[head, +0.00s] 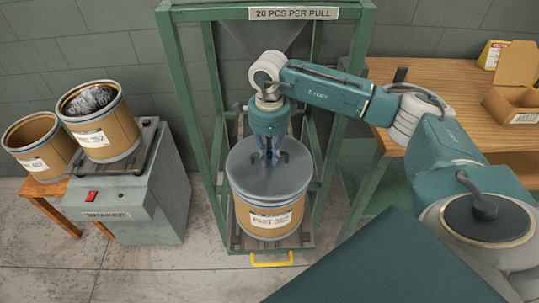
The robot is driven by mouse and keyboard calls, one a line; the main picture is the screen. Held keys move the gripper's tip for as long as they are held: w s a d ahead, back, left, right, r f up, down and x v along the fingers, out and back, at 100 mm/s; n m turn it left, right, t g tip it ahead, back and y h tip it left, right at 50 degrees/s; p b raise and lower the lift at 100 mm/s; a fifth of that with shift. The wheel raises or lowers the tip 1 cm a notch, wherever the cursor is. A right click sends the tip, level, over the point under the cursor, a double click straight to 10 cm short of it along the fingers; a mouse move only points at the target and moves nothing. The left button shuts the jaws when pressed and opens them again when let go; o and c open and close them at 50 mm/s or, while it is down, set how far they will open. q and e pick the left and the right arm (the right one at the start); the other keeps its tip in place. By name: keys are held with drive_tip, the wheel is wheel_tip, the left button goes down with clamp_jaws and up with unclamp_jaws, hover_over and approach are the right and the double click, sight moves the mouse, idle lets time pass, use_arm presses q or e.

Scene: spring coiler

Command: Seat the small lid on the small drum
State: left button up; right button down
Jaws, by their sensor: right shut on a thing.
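A round grey lid (245,180) lies level over a brown drum (240,222) with a white part label, inside the green frame. The lid is slightly wider than the drum and hides its rim, so I cannot tell whether it rests on the rim or hangs just above. My right gripper (272,158) points straight down at the lid's middle and is shut on it, probably at a grip that the fingers hide. My left gripper is not in view.
Green posts (195,120) stand close on both sides of the drum. At left, an open drum with grey metal pieces (103,130) stands on the shaker (155,195), beside another open drum (40,150). A wooden bench (440,75) at right carries an open carton (515,90).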

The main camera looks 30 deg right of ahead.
drive_tip(key=shift+r, duration=0.1)
idle(0.3)
idle(0.4)
drive_tip(key=c, duration=1.1)
unclamp_jaws()
drive_tip(key=shift+r+p, duration=3.35)
drive_tip(key=shift+r, duration=2.55)
